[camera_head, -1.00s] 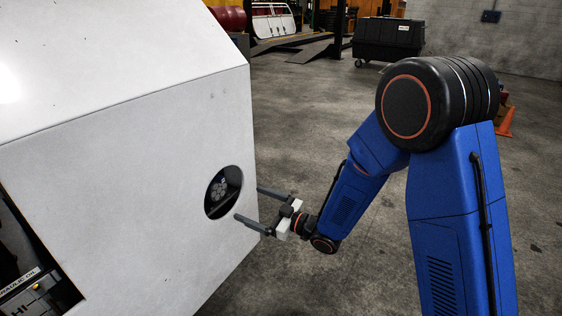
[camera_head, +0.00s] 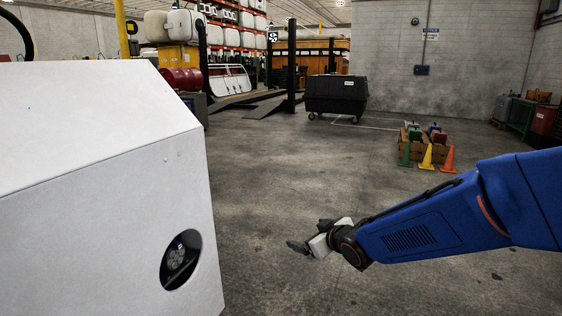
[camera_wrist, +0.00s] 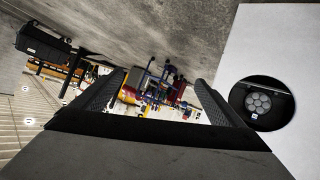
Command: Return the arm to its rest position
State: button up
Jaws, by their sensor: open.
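My gripper (camera_head: 306,247) is in the middle of the head view, at the end of my blue arm, which reaches in from the right. It is held above the concrete floor, clear of the white machine (camera_head: 95,165) on the left. In the wrist view my gripper (camera_wrist: 155,88) shows two dark fingers spread wide apart with nothing between them. The white machine also shows at the right of the wrist view (camera_wrist: 275,45). Its round opening (camera_head: 181,259) has a grey connector with several holes inside, clearer in the wrist view (camera_wrist: 258,103).
A black wheeled bin (camera_head: 336,95) stands at the back. Green, yellow and orange cones (camera_head: 427,157) stand before boxes at the back right. A ramp (camera_head: 265,108) and red drums (camera_head: 182,79) are at the back left. The floor (camera_head: 300,170) between is clear.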

jog(key=s+d+r+m+g+h, duration=0.1)
jog(key=s+d+m+g+h, duration=0.15)
jog(key=s+d, duration=0.8)
jog(key=s+d+r+m+g+h, duration=0.2)
jog(key=s+d+m+h, duration=0.15)
jog(key=s+d, duration=0.65)
jog(key=s+f+m+g, duration=0.1)
jog(key=s+m+g, duration=0.1)
jog(key=s, duration=1)
jog(key=shift+s+y, duration=0.4)
jog(key=shift+a, duration=0.1)
